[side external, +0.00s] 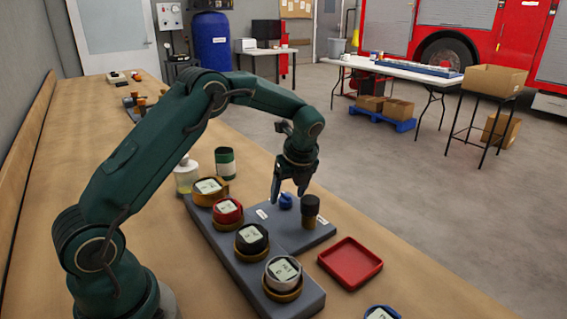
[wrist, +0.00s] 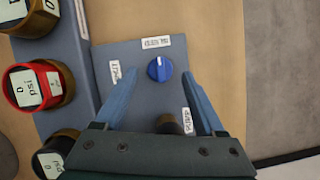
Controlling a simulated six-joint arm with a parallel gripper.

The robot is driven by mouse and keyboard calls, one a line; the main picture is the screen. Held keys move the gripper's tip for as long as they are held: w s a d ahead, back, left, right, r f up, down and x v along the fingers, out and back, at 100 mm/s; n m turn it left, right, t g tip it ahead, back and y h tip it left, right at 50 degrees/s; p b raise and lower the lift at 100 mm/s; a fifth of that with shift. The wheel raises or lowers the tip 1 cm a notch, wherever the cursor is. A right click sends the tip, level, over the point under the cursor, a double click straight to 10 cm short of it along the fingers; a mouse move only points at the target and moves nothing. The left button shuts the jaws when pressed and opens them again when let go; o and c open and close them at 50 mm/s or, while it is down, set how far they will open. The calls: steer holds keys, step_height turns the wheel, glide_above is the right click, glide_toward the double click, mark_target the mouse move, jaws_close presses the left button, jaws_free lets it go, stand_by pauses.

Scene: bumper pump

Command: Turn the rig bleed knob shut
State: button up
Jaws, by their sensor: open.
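The blue bleed knob (wrist: 160,69) sits on the grey panel (wrist: 125,58), with its white pointer line toward the top of the wrist view. A white label (wrist: 156,42) above it is too blurred to read. A label that seems to read SHUT (wrist: 115,70) is to its left. The knob also shows in the side view (side external: 286,201). My gripper (side external: 288,192) is open, pointing down above the knob. In the wrist view, its fingertips (wrist: 161,76) lie either side of the knob, apart from it; their exact height is unclear.
A dark knob with a brown base (side external: 310,211) stands close beside the blue knob, by a PUMP label (wrist: 187,120). Several round gauges (side external: 228,212) line the panel's left side. A red tray (side external: 350,263) lies to the right. A bottle (side external: 186,176) and a green-and-white can (side external: 225,162) stand behind.

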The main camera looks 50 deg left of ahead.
steer(key=shift+x, duration=0.75)
jaws_close()
